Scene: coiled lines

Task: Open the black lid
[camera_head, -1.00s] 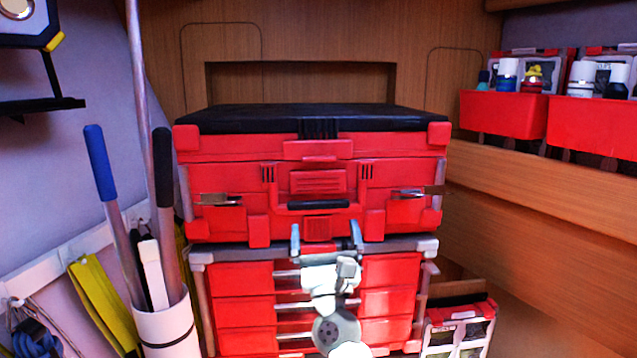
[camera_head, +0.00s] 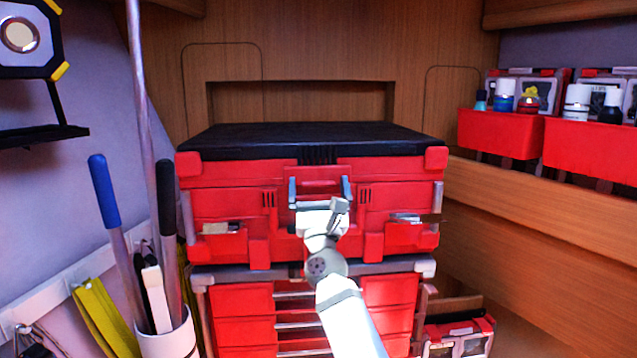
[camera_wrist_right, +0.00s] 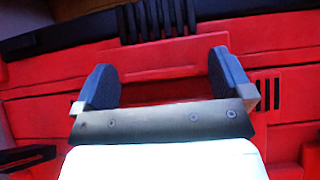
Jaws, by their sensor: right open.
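The black lid (camera_head: 300,139) lies flat and closed on top of the red toolbox (camera_head: 225,172). The lid's front edge with a ribbed middle part also shows at the top of the right wrist view (camera_wrist_right: 155,20). My right gripper (camera_head: 320,182) is open in front of the toolbox's upper front, just below the ribbed part of the lid. In the right wrist view its two dark fingers (camera_wrist_right: 160,72) stand apart with only red toolbox surface seen between them. Whether they touch the box, I cannot tell. My gripper hides the box's middle front. My left gripper is not in view.
Red drawers (camera_head: 245,315) stand below the toolbox. A white holder (camera_head: 170,340) with long-handled tools is at the left. Red bins (camera_head: 500,133) with bottles sit on the right shelf. The space above the lid is clear up to the wooden wall.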

